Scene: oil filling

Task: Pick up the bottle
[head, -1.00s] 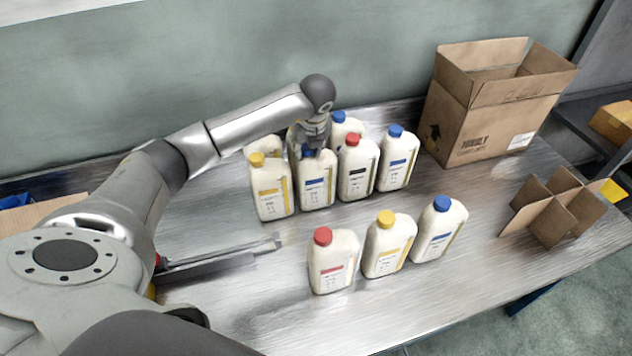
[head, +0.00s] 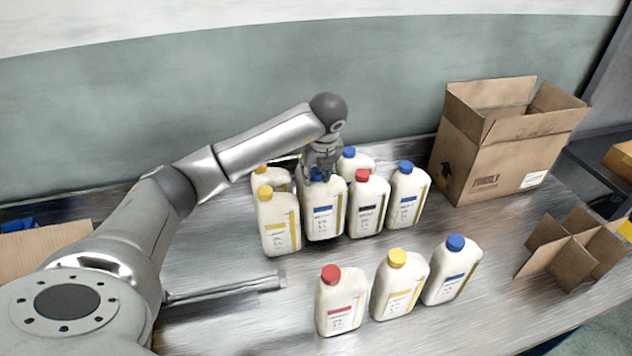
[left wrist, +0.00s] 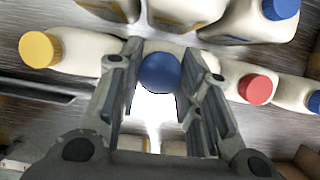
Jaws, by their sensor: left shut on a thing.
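The bottle at my left gripper is white with a blue cap and a blue-striped label (head: 323,215). It stands upright in the back group, between a yellow-capped bottle (head: 278,225) and a red-capped bottle (head: 368,207). My left gripper (head: 320,170) comes down on it from above and is shut on it at the cap end. In the left wrist view its blue cap (left wrist: 160,72) lies between the two fingers (left wrist: 158,85). Whether its base touches the table is hard to tell. My right gripper is not in view.
More bottles stand close by: a blue-capped one (head: 407,197) at the right and others behind. A front row holds red- (head: 341,302), yellow- (head: 398,287) and blue-capped (head: 452,272) bottles. An open cardboard box (head: 500,150) and a cardboard divider (head: 565,262) stand at the right.

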